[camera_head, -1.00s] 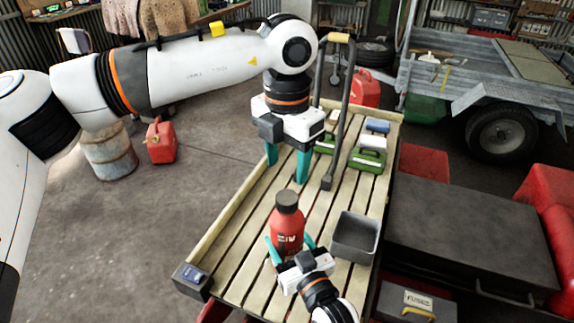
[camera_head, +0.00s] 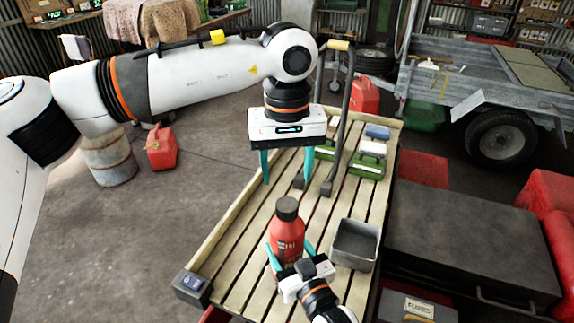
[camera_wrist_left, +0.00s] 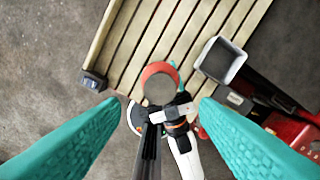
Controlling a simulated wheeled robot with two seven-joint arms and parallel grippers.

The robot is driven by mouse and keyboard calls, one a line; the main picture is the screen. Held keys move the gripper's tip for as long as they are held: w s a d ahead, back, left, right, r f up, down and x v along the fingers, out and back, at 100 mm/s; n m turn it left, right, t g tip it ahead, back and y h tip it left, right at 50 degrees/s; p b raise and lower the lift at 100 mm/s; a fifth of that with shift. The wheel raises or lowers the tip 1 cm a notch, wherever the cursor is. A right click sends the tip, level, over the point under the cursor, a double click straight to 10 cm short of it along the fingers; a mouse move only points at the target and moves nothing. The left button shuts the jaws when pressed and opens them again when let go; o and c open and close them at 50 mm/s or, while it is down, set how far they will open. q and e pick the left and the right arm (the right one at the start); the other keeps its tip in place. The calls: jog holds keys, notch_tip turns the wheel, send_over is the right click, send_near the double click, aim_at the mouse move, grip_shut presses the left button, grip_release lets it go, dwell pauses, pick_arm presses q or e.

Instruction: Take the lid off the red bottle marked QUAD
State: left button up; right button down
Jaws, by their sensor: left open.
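The red bottle (camera_head: 284,240) stands upright on the slatted cart, with a white marking too small to read. Its dark grey lid (camera_head: 288,208) is on top. My left gripper (camera_head: 287,180) points down, open and empty, above and a little behind the bottle in the head view. In the left wrist view the lid (camera_wrist_left: 159,89) shows from above between the open teal fingers, farther down than they are. My right gripper (camera_head: 291,255) comes from the front, with one finger on each side of the bottle's lower body, and appears closed on it.
The wooden cart (camera_head: 236,225) has a grey open bin (camera_head: 355,245) right of the bottle and a small dark box (camera_head: 191,285) at its front left corner. The cart's upright handle (camera_head: 341,120) rises close behind my left gripper.

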aim_at(287, 204)
pick_arm(q)
jog(key=shift+f+m, duration=0.1)
jog(key=shift+m, duration=0.5)
jog(key=shift+f, duration=3.9)
